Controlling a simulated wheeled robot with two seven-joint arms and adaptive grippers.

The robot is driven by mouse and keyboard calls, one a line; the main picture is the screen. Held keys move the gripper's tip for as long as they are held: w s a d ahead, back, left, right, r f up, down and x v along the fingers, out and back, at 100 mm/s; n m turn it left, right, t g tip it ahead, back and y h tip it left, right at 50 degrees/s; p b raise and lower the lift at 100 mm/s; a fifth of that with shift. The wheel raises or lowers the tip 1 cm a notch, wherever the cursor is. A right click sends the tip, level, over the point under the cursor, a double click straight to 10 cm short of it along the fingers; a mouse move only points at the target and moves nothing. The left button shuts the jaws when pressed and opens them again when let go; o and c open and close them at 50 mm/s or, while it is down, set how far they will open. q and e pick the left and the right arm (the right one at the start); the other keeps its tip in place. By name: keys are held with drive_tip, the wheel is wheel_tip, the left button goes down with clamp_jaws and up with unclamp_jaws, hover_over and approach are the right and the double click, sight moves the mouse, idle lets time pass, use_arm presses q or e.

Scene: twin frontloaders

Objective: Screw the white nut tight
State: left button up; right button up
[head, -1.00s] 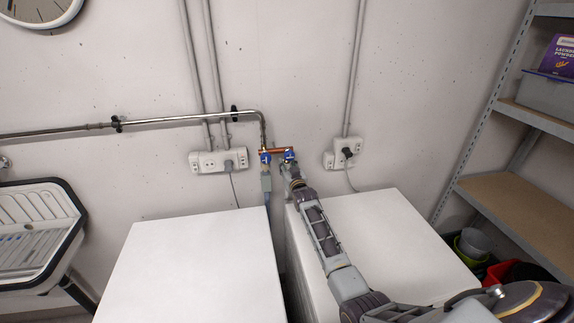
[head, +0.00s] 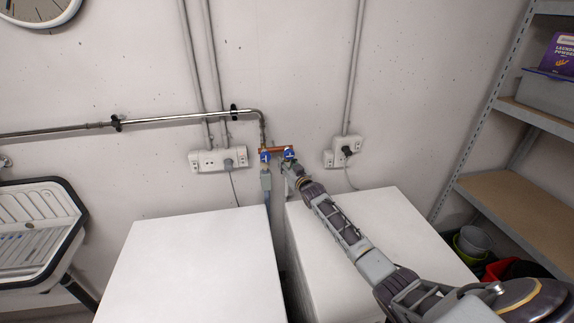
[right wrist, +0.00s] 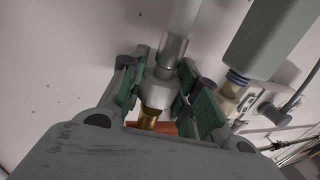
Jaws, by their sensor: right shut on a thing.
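The white nut (right wrist: 158,92) is at the end of a pale grey hose (right wrist: 173,50) in the right wrist view. It sits against a brass thread (right wrist: 149,118). My right gripper (right wrist: 160,90) is shut on it, with a green pad on either side. In the head view my right gripper (head: 289,168) is just below the right blue-handled tap (head: 289,155), and the nut there is hidden or too small to tell. My left gripper is not in view.
The left blue-handled tap (head: 265,157) is close beside, with a grey hose fitting (head: 266,181) below it. A copper-coloured manifold (head: 277,149) joins both taps. Two white machines stand below, the left one (head: 195,265) and the right one (head: 375,215). Sockets (head: 343,152) are on the wall.

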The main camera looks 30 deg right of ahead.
drive_tip(key=shift+r+n+y, duration=0.25)
drive_tip(key=shift+n+y, duration=0.05)
drive_tip(key=shift+y, duration=0.2)
drive_tip(key=shift+a+n+y+b, duration=0.15)
drive_tip(key=shift+n+y+b, duration=0.85)
drive_tip(key=shift+y, duration=0.4)
drive_tip(key=shift+f+g+y+b, duration=0.1)
drive_tip(key=shift+g+y+b, duration=0.2)
drive_tip(key=shift+b, duration=0.1)
drive_tip(key=o, duration=0.9)
drive_tip(key=shift+f, duration=0.15)
drive_tip(key=shift+a+h, duration=0.1)
drive_tip(key=shift+h, duration=0.4)
drive_tip(key=shift+m+h+p, duration=0.3)
drive_tip(key=shift+m+p, duration=0.1)
